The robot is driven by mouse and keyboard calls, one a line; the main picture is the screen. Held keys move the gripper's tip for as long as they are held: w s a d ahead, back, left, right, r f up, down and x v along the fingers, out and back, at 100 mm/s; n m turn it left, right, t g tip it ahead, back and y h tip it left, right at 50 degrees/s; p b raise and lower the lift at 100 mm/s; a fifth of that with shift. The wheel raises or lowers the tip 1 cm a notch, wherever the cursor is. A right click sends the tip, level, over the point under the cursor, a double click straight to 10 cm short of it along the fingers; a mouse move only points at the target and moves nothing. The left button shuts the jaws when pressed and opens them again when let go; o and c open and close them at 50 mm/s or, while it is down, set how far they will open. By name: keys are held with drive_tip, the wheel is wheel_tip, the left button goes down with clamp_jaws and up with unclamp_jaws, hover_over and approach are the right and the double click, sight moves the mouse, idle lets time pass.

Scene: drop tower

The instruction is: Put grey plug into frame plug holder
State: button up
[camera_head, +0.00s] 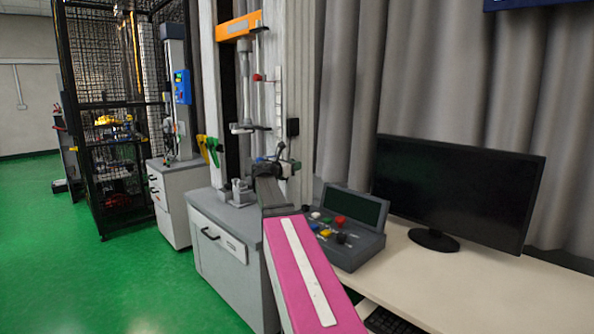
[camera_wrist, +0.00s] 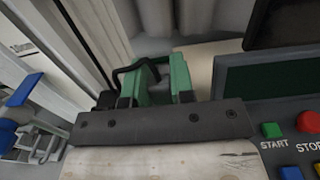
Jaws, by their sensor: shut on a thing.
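My gripper (camera_head: 279,158) is beside the tower's upright, left of the control box.
The control box (camera_head: 345,235) with coloured buttons stands close to the right of my arm, before a monitor (camera_head: 455,190) on the desk. The drop tower (camera_head: 240,95) rises left of my gripper on a grey cabinet (camera_head: 222,262). Green floor is clear at left.

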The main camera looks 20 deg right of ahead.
drive_tip(key=shift+w+a+r, duration=1.95)
drive_tip(key=shift+w+r, duration=0.7)
drive_tip(key=shift+r, duration=0.65)
drive_tip(key=shift+f, duration=2.6)
drive_tip(key=shift+f, duration=0.25)
drive_tip(key=o, duration=0.8)
drive_tip(key=v, duration=1.1)
